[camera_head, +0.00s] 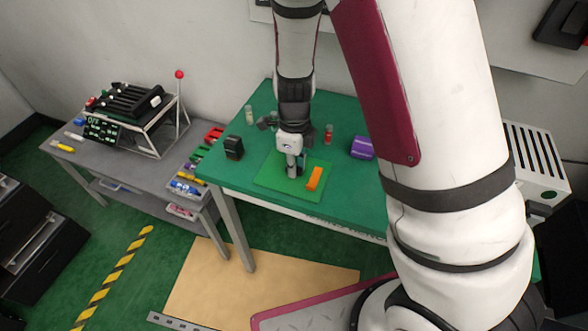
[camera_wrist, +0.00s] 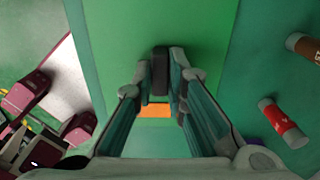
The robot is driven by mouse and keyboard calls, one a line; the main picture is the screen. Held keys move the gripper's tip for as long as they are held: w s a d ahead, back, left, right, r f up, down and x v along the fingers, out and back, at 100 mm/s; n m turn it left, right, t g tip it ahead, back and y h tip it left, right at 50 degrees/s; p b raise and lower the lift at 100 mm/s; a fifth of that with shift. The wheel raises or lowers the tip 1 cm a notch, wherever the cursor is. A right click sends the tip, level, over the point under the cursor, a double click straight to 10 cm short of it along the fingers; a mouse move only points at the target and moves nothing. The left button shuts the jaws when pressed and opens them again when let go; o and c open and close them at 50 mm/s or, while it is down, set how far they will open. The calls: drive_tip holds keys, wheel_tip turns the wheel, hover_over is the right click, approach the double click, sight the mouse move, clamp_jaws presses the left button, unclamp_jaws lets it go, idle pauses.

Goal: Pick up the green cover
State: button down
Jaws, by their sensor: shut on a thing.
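The green cover (camera_head: 275,184) shows in the head view as a flat, lighter green square on the green table (camera_head: 235,180). In the wrist view a broad green surface (camera_wrist: 118,45) fills the middle. My gripper (camera_head: 293,170) points down over the cover's middle. In the wrist view its fingers (camera_wrist: 161,72) are shut on a dark grey upright piece like a handle, standing against the green surface. The fingers hide its sides. I cannot tell whether the cover is clear of the table.
An orange block (camera_head: 315,178) is on the cover's right part, close beside my gripper. A purple box (camera_head: 361,147), a red bottle (camera_head: 328,134) and a black box (camera_head: 233,147) stand around it. A grey side table (camera_head: 125,172) with a lever fixture (camera_head: 130,110) is at left.

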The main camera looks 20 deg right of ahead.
drive_tip(key=shift+r, duration=0.2)
drive_tip(key=shift+r, duration=1.6)
drive_tip(key=s+d+r+p, duration=0.1)
drive_tip(key=s+p, duration=0.4)
drive_tip(key=s, duration=1.1)
drive_tip(key=shift+d+r+p, duration=0.15)
drive_tip(key=shift+r+p, duration=0.1)
drive_tip(key=shift+p, duration=0.05)
